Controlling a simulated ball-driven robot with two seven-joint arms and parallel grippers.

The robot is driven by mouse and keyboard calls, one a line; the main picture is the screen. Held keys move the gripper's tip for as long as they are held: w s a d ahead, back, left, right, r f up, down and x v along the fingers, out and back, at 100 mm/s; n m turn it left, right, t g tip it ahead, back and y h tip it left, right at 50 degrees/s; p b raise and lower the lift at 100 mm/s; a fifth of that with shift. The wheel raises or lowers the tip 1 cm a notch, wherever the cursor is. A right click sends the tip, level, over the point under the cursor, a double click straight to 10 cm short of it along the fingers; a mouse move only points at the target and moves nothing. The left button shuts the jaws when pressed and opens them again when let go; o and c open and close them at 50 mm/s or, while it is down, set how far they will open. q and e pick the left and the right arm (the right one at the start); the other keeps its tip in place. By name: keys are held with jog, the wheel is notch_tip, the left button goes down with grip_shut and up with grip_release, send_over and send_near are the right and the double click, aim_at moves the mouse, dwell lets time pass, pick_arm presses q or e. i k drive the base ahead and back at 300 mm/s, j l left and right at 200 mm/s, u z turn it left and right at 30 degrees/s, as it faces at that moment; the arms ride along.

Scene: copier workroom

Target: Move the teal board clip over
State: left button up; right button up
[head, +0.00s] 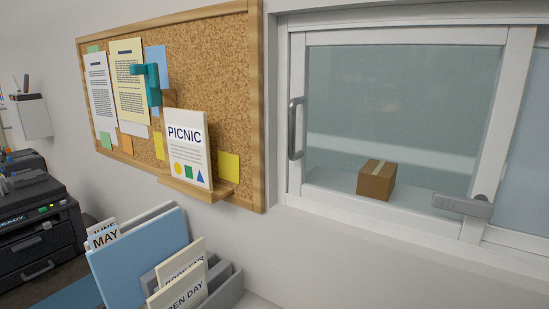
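The teal board clip (152,84) is on the cork board (218,70), at the right edge of a pale yellow printed sheet (126,98). A blue sheet (158,62) shows partly behind the clip. A white PICNIC card (188,147) stands on the small wooden ledge (203,190) at the board's lower edge, below and to the right of the clip. Neither of my grippers shows in the head view.
A grey file holder (229,289) with a blue folder (139,258) and several cards stands below the board. A black printer (38,232) is at the left. A sliding window (420,100) is at the right, with a cardboard box (376,180) behind its glass.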

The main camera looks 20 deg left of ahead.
aim_at(150, 70)
jog(key=u, duration=1.25)
